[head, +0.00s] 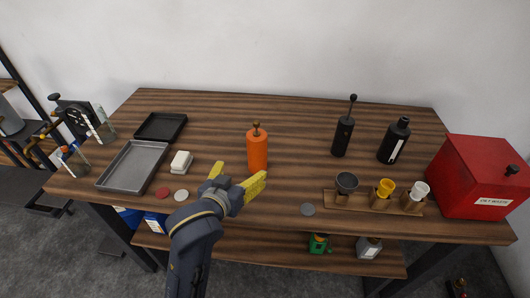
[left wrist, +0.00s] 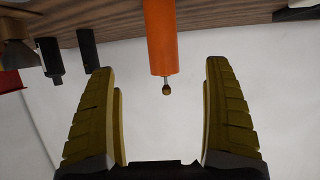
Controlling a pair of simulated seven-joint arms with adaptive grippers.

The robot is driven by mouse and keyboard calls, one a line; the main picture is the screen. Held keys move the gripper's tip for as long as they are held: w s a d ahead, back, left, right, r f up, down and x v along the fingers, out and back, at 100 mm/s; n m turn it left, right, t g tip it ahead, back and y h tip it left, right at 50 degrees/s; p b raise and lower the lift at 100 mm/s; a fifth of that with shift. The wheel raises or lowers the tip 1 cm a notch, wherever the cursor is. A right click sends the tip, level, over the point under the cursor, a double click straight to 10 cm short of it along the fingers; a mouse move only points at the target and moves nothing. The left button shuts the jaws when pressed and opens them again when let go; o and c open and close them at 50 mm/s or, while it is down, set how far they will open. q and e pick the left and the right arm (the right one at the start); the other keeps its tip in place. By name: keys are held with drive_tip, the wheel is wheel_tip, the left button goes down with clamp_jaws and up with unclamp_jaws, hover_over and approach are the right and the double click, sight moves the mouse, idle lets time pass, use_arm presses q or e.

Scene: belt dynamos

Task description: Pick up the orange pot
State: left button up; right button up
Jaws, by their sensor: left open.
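The orange pot (head: 257,150) is a tall orange cylinder with a small brown knob on a thin stem. It stands upright on the wooden table, near the middle. My left gripper (head: 237,180) has yellow fingers, is open and empty, and is just in front of the pot, a little to its left in the head view. In the left wrist view the pot (left wrist: 160,38) appears upside down, between and beyond the spread fingers (left wrist: 163,108), touching neither. My right gripper is in neither view.
Grey tray (head: 133,165), black tray (head: 161,126) and white block (head: 181,162) lie left. Black bottles (head: 343,136) (head: 394,141), a wooden rack (head: 372,203) with small cups and a red bin (head: 480,178) stand right. Flat discs (head: 308,210) lie near the front edge. Table behind the pot is clear.

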sight(257, 150)
use_arm(q)
drive_tip(key=x, duration=1.6)
drive_tip(key=shift+w+a+f, duration=0.1)
drive_tip(key=shift+w+a, duration=0.05)
drive_tip(key=shift+w, duration=0.25)
drive_tip(key=shift+c, duration=0.3)
drive_tip(key=c, duration=1.5)
drive_tip(key=shift+c, duration=0.4)
drive_tip(key=shift+r, duration=0.45)
wheel_tip(257, 150, up, 19)
drive_tip(key=shift+r, duration=0.1)
